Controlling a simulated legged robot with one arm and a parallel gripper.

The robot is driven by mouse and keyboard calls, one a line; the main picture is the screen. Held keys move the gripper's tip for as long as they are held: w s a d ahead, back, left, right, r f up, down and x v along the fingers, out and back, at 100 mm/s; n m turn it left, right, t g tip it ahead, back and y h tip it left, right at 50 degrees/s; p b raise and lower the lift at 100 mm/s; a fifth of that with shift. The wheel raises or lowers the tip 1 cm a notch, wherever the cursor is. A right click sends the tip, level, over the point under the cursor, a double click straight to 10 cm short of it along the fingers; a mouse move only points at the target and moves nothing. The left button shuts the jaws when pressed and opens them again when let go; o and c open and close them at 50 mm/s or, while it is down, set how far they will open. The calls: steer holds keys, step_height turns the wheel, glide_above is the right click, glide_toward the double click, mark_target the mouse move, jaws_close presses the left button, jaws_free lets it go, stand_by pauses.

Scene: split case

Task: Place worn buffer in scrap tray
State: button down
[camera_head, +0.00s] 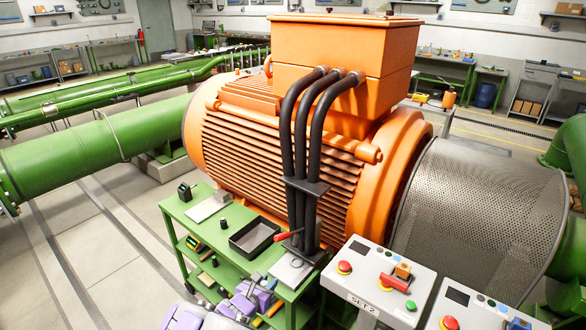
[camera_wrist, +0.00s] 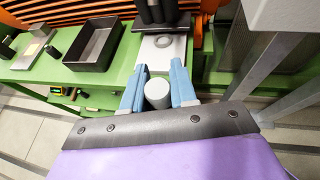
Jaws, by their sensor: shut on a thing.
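My gripper (camera_wrist: 158,92) shows in the wrist view with its two blue fingers shut on a light grey cylinder (camera_wrist: 158,94), which looks like the worn buffer. Its round end faces the camera. The head view shows my gripper (camera_head: 262,281) low at the front of the green bench, where the cylinder cannot be made out. An open, empty black tray (camera_head: 254,236), apparently the scrap tray, lies on the bench; it also shows at the upper left of the wrist view (camera_wrist: 92,60). The gripper is apart from the tray, to its right in the wrist view.
A pale plate with a ring (camera_wrist: 163,41) lies just beyond the fingers. A small dark cylinder (camera_head: 223,224) and a light plate (camera_head: 208,207) lie left of the tray. Black cables (camera_head: 304,210) and a control box (camera_head: 372,287) stand at the right.

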steer(key=w+d+r, duration=0.5)
steer(key=d+r, duration=0.1)
steer(key=r, duration=0.3)
steer(key=s+d+r+n+y, duration=0.1)
steer(key=s+d+r, duration=0.2)
steer(key=d+r, duration=1.3)
step_height(320, 180, up, 3)
steer(key=shift+s+f+n+t+y, duration=0.2)
steer(key=shift+n+t+y, duration=0.1)
